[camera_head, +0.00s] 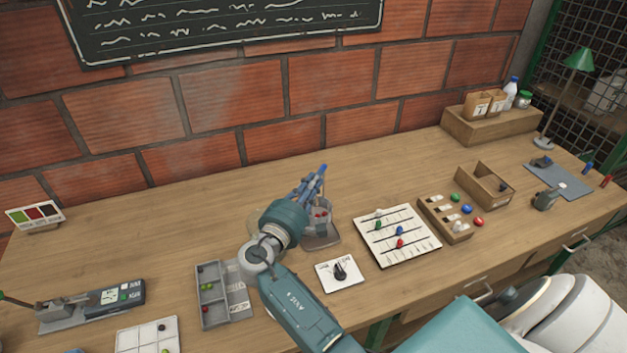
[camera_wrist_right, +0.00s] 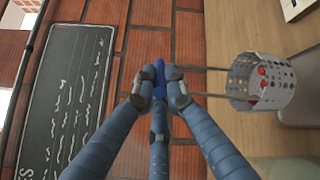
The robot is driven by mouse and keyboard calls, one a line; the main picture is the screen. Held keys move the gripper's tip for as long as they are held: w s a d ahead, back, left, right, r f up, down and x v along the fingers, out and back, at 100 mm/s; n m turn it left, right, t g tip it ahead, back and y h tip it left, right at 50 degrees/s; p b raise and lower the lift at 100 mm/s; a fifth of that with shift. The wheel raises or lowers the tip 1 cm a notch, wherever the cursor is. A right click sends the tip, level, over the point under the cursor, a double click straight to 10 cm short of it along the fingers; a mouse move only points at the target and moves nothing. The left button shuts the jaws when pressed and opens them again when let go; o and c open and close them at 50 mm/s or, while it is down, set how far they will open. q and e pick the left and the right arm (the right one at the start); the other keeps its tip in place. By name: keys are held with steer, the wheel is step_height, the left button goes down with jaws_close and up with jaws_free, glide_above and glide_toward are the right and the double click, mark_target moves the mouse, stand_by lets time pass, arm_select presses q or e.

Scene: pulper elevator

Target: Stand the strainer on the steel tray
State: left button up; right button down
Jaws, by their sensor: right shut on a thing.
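The strainer (camera_head: 319,214) is a perforated metal basket with red pieces inside. In the right wrist view the strainer (camera_wrist_right: 262,82) shows at the right, with thin rods running to a blue handle (camera_wrist_right: 160,78). My right gripper (camera_head: 312,185) is shut on that handle, which sticks out past the fingertips. The steel tray (camera_head: 322,240) lies right below the strainer in the head view, and the basket overlaps it. I cannot tell whether the basket touches the tray. The gripper and wrist hide part of this area. My left gripper is in neither view.
A round pale dish (camera_head: 254,222) is partly behind my wrist. A white card with a black knob (camera_head: 339,272) and a white board with coloured pegs (camera_head: 397,235) lie to the right. A grey compartment tray (camera_head: 214,309) lies front left. The brick wall stands behind.

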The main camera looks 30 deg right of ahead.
steer(key=shift+f+b, duration=2.65)
steer(key=shift+f, duration=0.7)
steer(key=c, duration=1.7)
jaws_free()
steer(key=v, duration=0.7)
steer(key=shift+s+a, duration=0.15)
steer(key=shift+a, duration=0.1)
